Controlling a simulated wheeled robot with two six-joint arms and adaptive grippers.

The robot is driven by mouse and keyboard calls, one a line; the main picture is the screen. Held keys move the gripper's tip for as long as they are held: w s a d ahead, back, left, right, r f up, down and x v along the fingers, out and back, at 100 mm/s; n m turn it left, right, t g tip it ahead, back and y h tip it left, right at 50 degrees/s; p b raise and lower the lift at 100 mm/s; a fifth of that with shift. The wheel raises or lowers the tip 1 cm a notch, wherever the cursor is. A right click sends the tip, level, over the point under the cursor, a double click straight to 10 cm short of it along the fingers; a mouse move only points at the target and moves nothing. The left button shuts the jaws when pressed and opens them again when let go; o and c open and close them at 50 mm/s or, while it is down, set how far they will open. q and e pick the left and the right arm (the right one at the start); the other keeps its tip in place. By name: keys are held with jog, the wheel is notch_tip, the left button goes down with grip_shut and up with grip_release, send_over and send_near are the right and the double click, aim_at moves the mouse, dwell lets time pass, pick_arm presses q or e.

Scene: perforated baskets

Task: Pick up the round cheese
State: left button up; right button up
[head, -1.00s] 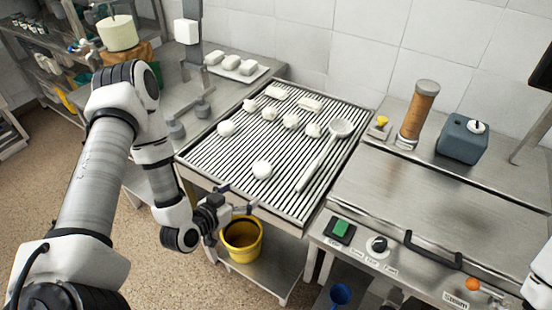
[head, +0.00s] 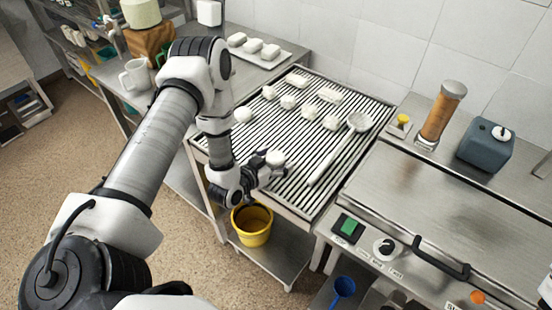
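Several small white cheeses lie on the ribbed draining table (head: 345,90). The round cheese nearest the front edge (head: 275,157) is at the fingers of my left gripper (head: 272,168), which reaches over the front left of the table. The gripper partly hides this cheese. I cannot tell whether the fingers are closed on it or only beside it. My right gripper is out of view.
A white skimmer (head: 358,122) lies across the draining table's right side. A tray of white blocks (head: 270,51) stands behind on the left counter. A yellow bucket (head: 252,224) sits below. A steel machine with a black handle (head: 440,257) adjoins on the right.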

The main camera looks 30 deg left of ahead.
pick_arm(q)
jog(key=c, duration=1.2)
